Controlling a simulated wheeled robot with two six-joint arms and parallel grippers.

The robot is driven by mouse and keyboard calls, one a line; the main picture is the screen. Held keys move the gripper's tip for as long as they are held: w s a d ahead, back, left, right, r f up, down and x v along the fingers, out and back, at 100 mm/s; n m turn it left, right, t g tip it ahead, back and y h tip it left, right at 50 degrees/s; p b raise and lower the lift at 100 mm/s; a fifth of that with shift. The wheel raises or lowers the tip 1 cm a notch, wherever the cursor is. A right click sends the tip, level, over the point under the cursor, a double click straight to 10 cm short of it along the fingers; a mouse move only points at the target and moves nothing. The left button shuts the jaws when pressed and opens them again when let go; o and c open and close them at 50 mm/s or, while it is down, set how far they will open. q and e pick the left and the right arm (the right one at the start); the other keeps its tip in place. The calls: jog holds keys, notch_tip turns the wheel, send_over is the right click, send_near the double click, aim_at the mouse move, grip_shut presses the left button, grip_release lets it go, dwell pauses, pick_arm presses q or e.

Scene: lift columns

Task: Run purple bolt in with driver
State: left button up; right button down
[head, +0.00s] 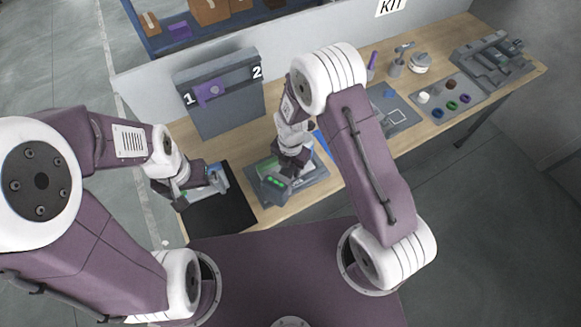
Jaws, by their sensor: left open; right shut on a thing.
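My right gripper (277,183) reaches down over a grey fixture plate (311,172) on the bench. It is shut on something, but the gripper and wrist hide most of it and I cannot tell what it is. My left gripper (207,188) is open above the black mat (222,216), left of the fixture. I cannot make out a purple bolt near either gripper. A purple upright tool-like thing (371,63) stands at the back of the bench.
A grey panel (230,115) marked 1 and 2, with a purple plate (209,93), stands behind my grippers. A holder with a tool (397,68), a white round item (420,62) and a grey machine (490,62) are further right. Bare wood shows at the bench's front.

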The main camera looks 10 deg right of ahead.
jog(key=shift+f, duration=0.25)
dwell(0.6)
dwell(0.6)
jog(key=shift+f+b, duration=0.25)
jog(key=shift+b, duration=0.15)
dwell(0.7)
jog(key=shift+r, duration=0.1)
jog(key=shift+r+p, duration=2)
jog(key=shift+r, duration=0.45)
jog(key=shift+r, duration=0.1)
notch_tip(320, 180, up, 4)
jog(key=p, duration=0.3)
jog(key=shift+w, duration=0.1)
